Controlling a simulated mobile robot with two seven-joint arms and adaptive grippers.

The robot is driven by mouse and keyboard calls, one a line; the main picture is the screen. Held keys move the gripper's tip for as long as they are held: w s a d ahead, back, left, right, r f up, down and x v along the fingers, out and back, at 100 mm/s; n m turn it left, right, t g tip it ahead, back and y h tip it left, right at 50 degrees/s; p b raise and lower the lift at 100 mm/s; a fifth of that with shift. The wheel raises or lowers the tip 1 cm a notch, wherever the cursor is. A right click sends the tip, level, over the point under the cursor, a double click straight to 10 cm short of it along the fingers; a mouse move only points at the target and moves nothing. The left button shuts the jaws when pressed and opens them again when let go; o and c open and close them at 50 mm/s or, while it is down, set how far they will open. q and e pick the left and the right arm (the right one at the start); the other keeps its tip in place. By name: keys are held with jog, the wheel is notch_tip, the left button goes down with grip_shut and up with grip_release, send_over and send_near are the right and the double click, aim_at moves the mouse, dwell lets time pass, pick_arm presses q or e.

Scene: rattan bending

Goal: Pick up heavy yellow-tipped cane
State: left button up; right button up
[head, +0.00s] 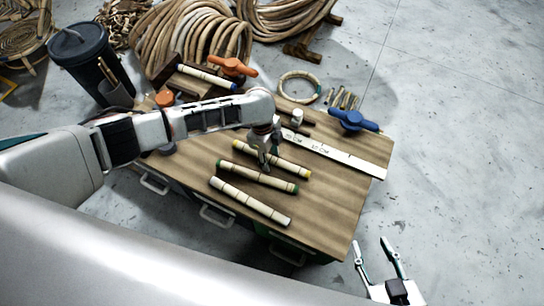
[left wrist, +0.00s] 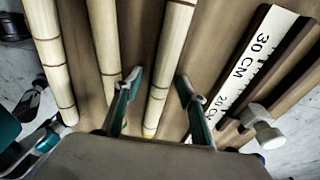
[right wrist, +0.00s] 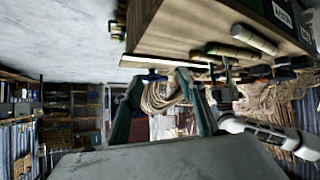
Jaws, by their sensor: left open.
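The yellow-tipped cane (head: 289,165) lies on the wooden worktable, the farthest of three roughly parallel canes. In the left wrist view this cane (left wrist: 171,58) runs between my left fingers, its yellow end near the palm. My left gripper (head: 267,158) is open with its fingers pointing down around the cane; I cannot tell whether they touch it. The green-tipped cane (head: 257,178) lies beside it, close to one finger in the left wrist view. A plain-looking cane (head: 249,201) lies nearest. My right gripper (head: 371,242) is open and empty, off the table's right corner.
A white ruler (head: 345,160) lies behind the canes on the worktable (head: 335,205). A blue-handled clamp (head: 353,121), an orange-handled clamp (head: 233,67), a blue-tipped cane (head: 207,77) and a rattan ring (head: 299,87) are farther back. A dark bin (head: 88,60) stands at left.

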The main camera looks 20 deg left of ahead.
pick_arm(q)
jog(key=shift+w+r, duration=0.1)
jog(key=shift+r, duration=0.05)
grip_shut()
